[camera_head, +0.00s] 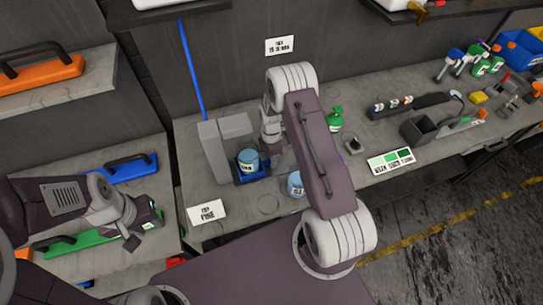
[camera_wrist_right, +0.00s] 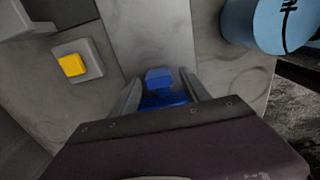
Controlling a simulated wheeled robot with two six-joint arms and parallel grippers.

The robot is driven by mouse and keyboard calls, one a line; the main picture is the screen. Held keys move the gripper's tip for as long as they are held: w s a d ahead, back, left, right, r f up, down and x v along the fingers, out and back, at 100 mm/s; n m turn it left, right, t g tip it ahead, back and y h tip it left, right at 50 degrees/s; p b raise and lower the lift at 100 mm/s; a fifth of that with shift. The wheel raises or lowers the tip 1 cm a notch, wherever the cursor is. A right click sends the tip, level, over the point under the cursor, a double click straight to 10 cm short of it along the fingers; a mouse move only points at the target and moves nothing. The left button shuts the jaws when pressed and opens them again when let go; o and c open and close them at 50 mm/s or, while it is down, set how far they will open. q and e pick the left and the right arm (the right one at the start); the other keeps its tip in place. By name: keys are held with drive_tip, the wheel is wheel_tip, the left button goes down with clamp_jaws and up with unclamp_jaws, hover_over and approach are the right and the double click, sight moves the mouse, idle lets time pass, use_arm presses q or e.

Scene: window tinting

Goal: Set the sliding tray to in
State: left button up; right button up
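The blue sliding tray (camera_head: 240,178) is at the foot of the grey block-shaped stand, with a light blue can (camera_head: 248,158) on it. Gaps show beside the tab; the lower blue part is partly hidden by the gripper. My left gripper (camera_head: 144,226) is open and empty over the lower left shelf.
Another light blue can (camera_head: 296,184) stands beside my right arm. A yellow button (camera_wrist_right: 72,64) on a grey base shows left of my right gripper.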

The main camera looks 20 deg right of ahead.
wheel_tip(320, 180, up, 9)
drive_tip(key=shift+r+b, duration=0.1)
drive_tip(key=shift+b, duration=0.65)
